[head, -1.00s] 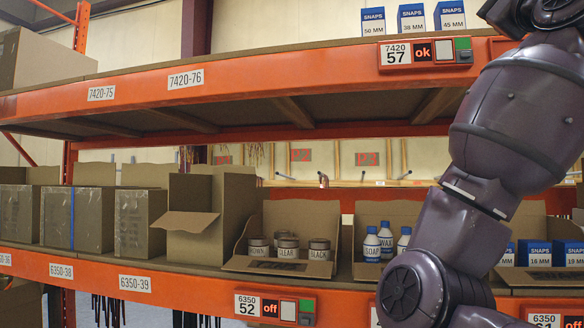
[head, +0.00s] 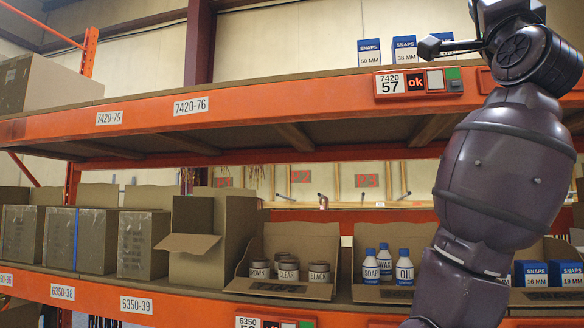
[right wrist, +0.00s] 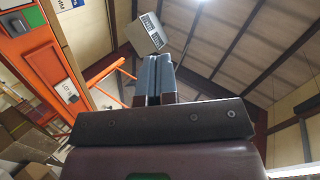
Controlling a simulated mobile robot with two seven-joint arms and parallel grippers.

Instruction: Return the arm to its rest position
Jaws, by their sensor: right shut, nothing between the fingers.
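My right arm (head: 505,165) rises across the right side of the head view and bends near the top, in front of the rack. In the right wrist view my right gripper (right wrist: 158,82) has its fingers together with nothing between them. It points up toward the ceiling, with the rack off to the left. My left gripper is in neither view.
The orange upper shelf (head: 250,105) holds blue-and-white SNAPS boxes (head: 404,49) beside my arm. The lower shelf has a bin of tins (head: 288,272), a bin of white bottles (head: 386,267) and more SNAPS boxes (head: 531,273) behind my arm.

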